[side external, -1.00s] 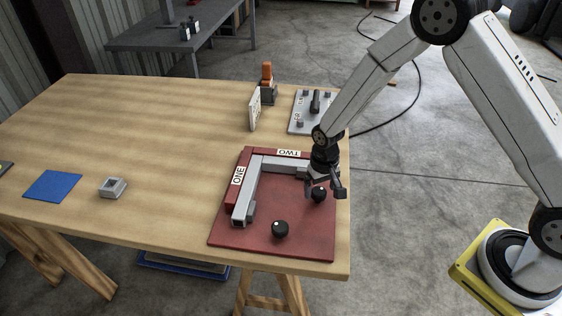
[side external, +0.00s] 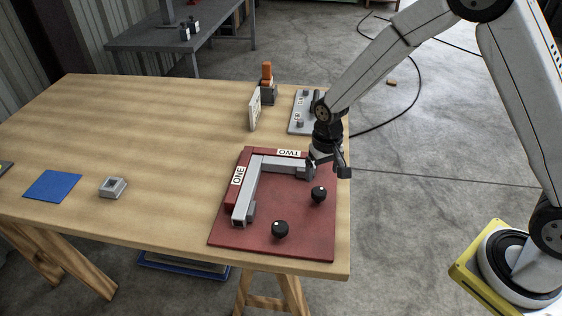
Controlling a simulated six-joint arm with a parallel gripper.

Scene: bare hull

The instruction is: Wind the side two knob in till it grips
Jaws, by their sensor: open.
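The red fixture plate (side external: 262,243) lies at the table's front right corner. A grey L-shaped frame on it has a bar by the label ONE (side external: 237,175) and a bar by the label TWO (side external: 289,153). One black knob (side external: 318,194) sits near the plate's right edge, below the TWO bar's end. Another black knob (side external: 280,229) sits nearer the front, by the ONE bar's end. My gripper (side external: 328,170) is open and empty, above and behind the right knob and apart from it. It partly hides the TWO bar's right end.
A grey plate with a dark handle (side external: 303,117) and an upright white card (side external: 255,109) beside an orange-topped item (side external: 267,82) stand behind. A small grey block (side external: 113,187) and blue square (side external: 53,186) lie left. The table's middle is clear.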

